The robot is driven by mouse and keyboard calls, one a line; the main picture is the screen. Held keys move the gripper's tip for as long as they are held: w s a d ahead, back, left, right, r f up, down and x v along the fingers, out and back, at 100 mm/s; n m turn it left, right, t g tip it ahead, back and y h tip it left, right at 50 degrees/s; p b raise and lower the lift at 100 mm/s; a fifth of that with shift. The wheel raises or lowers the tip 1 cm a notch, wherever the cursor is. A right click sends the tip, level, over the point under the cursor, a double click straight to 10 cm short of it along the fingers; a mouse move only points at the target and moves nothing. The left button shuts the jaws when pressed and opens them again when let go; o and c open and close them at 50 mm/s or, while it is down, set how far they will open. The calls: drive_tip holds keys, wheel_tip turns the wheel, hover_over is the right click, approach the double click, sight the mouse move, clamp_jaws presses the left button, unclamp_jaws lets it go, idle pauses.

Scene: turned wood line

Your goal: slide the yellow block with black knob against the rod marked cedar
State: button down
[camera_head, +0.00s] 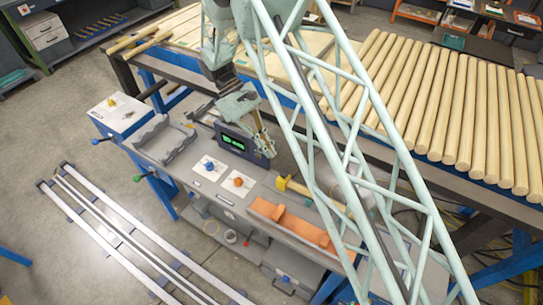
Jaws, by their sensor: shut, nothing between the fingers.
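A small yellow block (282,183) sits on the grey bench, right of the orange button plate. A black knob on it is too small to make out. A pale wooden rod (316,196) runs from beside the block to the right, partly hidden by my arm's lattice. I cannot tell whether block and rod touch, and no cedar marking is readable. My gripper (265,147) is shut and empty, pointing down in front of the display box, above and left of the yellow block in the picture.
A dark display box (233,143) with green digits stands close beside my gripper. An orange trough (290,228) lies at the bench's front right. A grey wavy rack (165,142) is at left. Many pale rods (440,98) fill the rear table. White floor rails (110,235) run in front.

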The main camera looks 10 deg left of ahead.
drive_tip(key=shift+p+v, duration=0.5)
drive_tip(key=shift+v, duration=1.5)
drive_tip(key=shift+r, duration=0.1)
